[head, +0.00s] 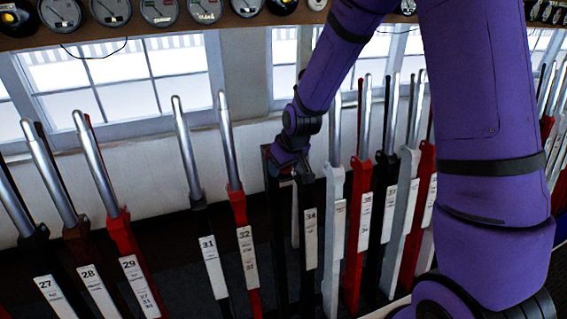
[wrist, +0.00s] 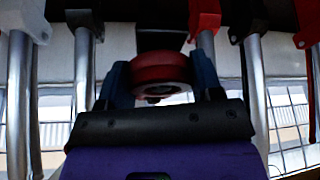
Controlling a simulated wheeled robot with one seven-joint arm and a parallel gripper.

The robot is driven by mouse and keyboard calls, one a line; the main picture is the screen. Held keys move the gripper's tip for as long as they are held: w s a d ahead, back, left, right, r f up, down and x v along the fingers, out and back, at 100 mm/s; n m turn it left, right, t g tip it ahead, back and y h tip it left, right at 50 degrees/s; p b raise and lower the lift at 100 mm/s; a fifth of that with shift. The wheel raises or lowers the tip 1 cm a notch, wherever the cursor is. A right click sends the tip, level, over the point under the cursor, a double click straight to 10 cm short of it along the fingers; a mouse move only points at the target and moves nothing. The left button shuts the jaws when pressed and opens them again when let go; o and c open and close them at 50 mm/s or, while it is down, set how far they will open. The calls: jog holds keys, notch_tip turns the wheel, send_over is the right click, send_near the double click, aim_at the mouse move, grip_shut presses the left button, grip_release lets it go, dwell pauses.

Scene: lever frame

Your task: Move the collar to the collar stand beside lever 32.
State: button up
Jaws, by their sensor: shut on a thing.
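My gripper (wrist: 161,82) is shut on the red ring-shaped collar (wrist: 160,68), with one blue finger on each side of it. In the head view my gripper (head: 288,163) is at the top of a dark upright post (head: 278,225), to the right of lever 32 (head: 245,235), which is red with a silver handle. The collar cannot be made out in the head view. In the wrist view a dark block (wrist: 161,38) is just behind the collar; whether they touch is unclear. No separate collar stand can be told for certain.
Black lever 31 (head: 212,250) is left of lever 32. Black lever 34 (head: 309,230) and a grey lever (head: 333,235) stand close right of my gripper. Red lever 29 (head: 138,265) is farther left. Windows and a gauge shelf (head: 135,28) are behind.

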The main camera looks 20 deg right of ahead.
jog(key=shift+f, duration=0.1)
jog(key=o, duration=1.1)
jog(key=v, duration=0.9)
dwell(0.9)
jog(key=v, duration=1.1)
jog(key=s+d+r+m, duration=0.1)
jog(key=s+r, duration=0.1)
jog(key=s, duration=0.5)
jog(key=s+d+r+m+h, duration=0.1)
jog(key=s+d+r, duration=0.1)
jog(key=s, duration=0.6)
jog(key=s+d+r+m, duration=0.1)
jog(key=s+r, duration=0.2)
jog(key=s, duration=0.5)
jog(key=shift+s+d+r+t, duration=0.2)
jog(key=shift+r+t, duration=0.2)
